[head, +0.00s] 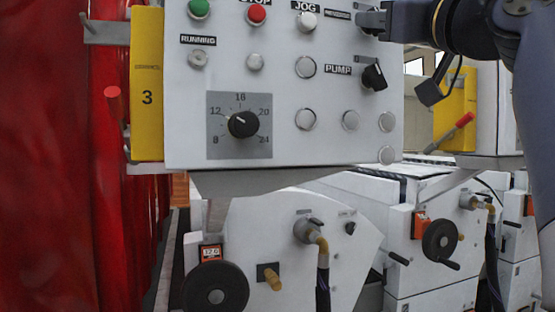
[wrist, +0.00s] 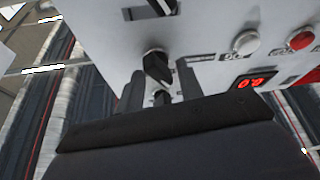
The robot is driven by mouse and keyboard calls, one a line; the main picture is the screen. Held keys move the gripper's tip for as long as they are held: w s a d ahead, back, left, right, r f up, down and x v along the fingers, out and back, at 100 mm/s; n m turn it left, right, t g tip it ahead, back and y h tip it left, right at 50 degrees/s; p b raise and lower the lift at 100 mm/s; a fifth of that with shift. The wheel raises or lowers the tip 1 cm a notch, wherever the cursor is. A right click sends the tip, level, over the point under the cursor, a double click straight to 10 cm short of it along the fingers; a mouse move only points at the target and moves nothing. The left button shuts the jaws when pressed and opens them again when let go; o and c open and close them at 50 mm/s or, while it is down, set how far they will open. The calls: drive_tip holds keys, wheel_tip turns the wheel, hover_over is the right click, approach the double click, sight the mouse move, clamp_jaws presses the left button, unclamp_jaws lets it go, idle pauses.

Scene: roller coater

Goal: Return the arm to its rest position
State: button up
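My gripper (head: 374,20) is at the top right of the white control panel (head: 300,120) in the head view, close to its face, and partly cut off by the top edge. In the wrist view its two dark fingers (wrist: 160,88) stand apart. A black knob (wrist: 157,67) is by the fingertips, and another dark knob-like part (wrist: 162,98) shows in the gap between them. I cannot tell whether the fingers touch either one. My arm (head: 530,90) comes in from the right side of the head view.
The panel carries a black PUMP switch (head: 374,76) just below my gripper, a round dial (head: 243,124) and several buttons. White machine units with handwheels (head: 215,290) stand below.

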drive_tip(key=m+h+p, duration=0.2)
drive_tip(key=m+p, duration=0.1)
drive_tip(key=m+h+p, duration=0.2)
drive_tip(key=m+p, duration=0.1)
drive_tip(key=m, duration=0.1)
drive_tip(key=m+t+h+p, duration=0.1)
drive_tip(key=m+p, duration=0.1)
drive_tip(key=m, duration=0.2)
drive_tip(key=shift+r+h+p, duration=0.2)
drive_tip(key=shift+h+p, duration=0.2)
drive_tip(key=shift+s+f+m+p, duration=0.15)
drive_tip(key=shift+m+p, duration=0.15)
drive_tip(key=shift+m, duration=0.2)
